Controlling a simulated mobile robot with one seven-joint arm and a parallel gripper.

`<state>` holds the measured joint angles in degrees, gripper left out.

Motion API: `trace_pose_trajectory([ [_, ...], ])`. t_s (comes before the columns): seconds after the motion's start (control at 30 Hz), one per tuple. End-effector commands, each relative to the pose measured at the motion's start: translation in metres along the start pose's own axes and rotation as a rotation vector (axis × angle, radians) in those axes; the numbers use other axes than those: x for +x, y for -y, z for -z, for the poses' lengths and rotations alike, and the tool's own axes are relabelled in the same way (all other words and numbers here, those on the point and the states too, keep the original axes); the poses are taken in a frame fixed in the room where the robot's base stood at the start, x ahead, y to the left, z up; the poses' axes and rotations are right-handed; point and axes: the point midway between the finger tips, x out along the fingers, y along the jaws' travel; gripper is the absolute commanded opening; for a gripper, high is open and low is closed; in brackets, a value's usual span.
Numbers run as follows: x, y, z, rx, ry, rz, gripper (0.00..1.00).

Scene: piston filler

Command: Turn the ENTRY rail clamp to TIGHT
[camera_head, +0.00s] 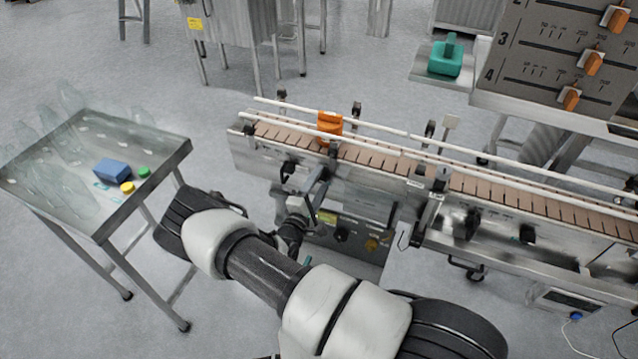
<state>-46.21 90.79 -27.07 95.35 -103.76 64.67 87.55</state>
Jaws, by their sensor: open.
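The conveyor (262,160) runs from the middle of the head view to the right, with white guide rails (385,133) along its brown slatted belt. Black rail clamps on brackets stand along its near side; one dark knob (287,170) is near the left end. I cannot read any ENTRY or TIGHT marking, so which clamp is ENTRY and how it is turned cannot be told. My gripper (312,190) is open at the conveyor's near side, just right of that knob. Its fingertips are small and partly merge with the brackets; contact cannot be told.
An orange object (329,126) stands on the belt between the rails. A control panel (345,232) is below the belt. A steel table (120,215) with clear bottles and a blue block (112,170) is at left. A slider panel (560,60) overhangs at upper right.

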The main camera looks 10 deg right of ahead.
Motion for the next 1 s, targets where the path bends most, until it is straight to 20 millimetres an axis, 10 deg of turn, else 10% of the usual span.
trace_pose_trajectory([
  [1.0, -0.172, 0.0, 0.0, 0.0, 0.0, 0.001, 0.49],
])
